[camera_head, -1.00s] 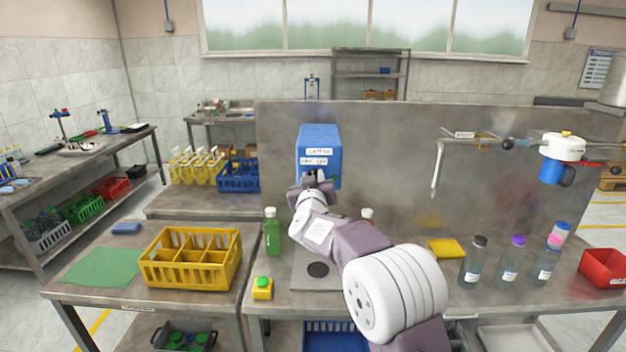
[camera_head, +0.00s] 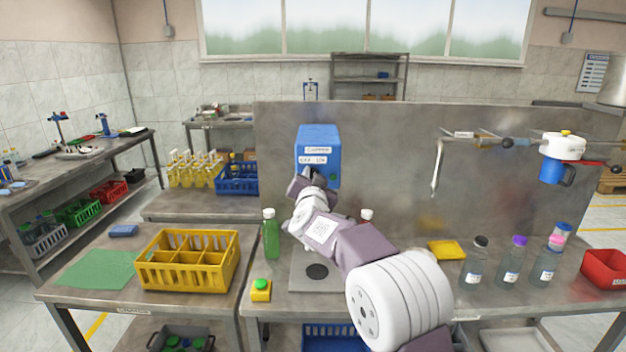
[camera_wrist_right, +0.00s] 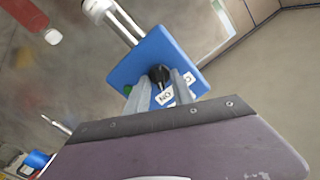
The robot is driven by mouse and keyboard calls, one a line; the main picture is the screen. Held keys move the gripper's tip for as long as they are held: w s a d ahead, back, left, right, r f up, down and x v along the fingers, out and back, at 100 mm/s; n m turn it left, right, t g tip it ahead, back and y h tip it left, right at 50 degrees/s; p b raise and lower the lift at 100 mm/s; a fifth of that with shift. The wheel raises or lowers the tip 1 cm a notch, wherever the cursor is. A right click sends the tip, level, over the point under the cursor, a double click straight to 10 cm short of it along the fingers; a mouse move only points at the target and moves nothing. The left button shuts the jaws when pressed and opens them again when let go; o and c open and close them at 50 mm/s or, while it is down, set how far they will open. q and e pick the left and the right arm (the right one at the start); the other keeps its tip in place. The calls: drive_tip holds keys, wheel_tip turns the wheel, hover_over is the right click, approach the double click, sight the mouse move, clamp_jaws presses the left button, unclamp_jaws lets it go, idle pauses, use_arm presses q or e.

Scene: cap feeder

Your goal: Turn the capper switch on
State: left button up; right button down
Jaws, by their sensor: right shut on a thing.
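The capper (camera_head: 318,140) is a blue box on the grey upright panel, with white labels on its front. In the head view my right gripper (camera_head: 302,178) is at the lower front of the box and hides the switch. In the right wrist view the black switch knob (camera_wrist_right: 159,76) sits between the two grey fingers of my right gripper (camera_wrist_right: 160,88), which is shut on it. White labels (camera_wrist_right: 165,97) show beside the knob, partly covered by the fingers. A green spot (camera_wrist_right: 128,90) shows at the box's edge. My left gripper is out of view.
A green bottle (camera_head: 270,235) and a yellow block with a green button (camera_head: 261,289) stand left of my right arm. Several clear bottles, a yellow sponge (camera_head: 446,250) and a red bin (camera_head: 604,268) are to the right. A yellow crate (camera_head: 188,276) is on the left table.

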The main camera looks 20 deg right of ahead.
drive_tip(key=shift+f, duration=0.1)
idle(0.3)
drive_tip(key=c, duration=1.5)
unclamp_jaws()
drive_tip(key=shift+s, duration=0.1)
drive_tip(key=shift+s+a, duration=0.15)
drive_tip(key=shift+s, duration=0.2)
drive_tip(key=b+v, duration=0.1)
drive_tip(key=v, duration=0.7)
drive_tip(key=shift+s+b, duration=0.15)
drive_tip(key=shift+b, duration=0.25)
